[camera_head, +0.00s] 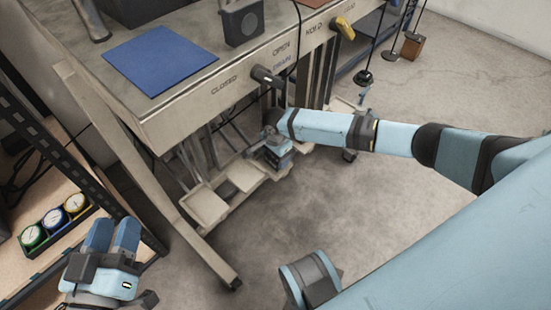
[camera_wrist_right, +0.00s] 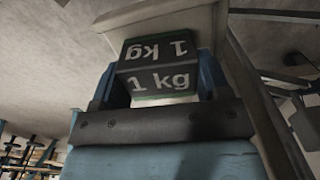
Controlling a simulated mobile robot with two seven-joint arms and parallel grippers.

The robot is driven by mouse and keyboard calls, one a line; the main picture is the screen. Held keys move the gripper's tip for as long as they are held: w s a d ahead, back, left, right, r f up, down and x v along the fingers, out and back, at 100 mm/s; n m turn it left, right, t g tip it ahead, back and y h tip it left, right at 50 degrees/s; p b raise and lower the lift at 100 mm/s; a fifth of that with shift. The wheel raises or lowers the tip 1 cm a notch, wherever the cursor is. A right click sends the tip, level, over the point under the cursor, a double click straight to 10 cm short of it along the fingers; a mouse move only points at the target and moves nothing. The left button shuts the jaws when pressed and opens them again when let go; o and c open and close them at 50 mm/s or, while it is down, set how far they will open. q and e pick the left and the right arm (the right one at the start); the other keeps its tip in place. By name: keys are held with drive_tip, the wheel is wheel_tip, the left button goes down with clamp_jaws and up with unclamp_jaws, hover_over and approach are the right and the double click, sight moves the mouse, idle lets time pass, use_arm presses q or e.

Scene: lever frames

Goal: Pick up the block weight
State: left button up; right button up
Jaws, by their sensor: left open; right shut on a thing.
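The block weight (camera_wrist_right: 158,72) is a dark block with green edges and "1 kg" printed in white on two faces. In the right wrist view it sits between the two blue fingers of my right gripper (camera_wrist_right: 157,85), which is shut on it. In the head view my right gripper (camera_head: 276,150) is low beside the bench, close to the pale trays; the block is too small there to make out clearly. My left gripper (camera_head: 112,238) is open and empty at the lower left, near the shelf.
A bench (camera_head: 190,100) with lever labels such as "CLOSED" and "OPEN" stands above, holding a blue mat (camera_head: 160,60) and a dark box (camera_head: 242,22). Pale trays (camera_head: 208,206) lie under its edge. A shelf with round gauges (camera_head: 54,218) is at left.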

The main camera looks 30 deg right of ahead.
drive_tip(key=shift+r, duration=0.1)
drive_tip(key=shift+c, duration=1.2)
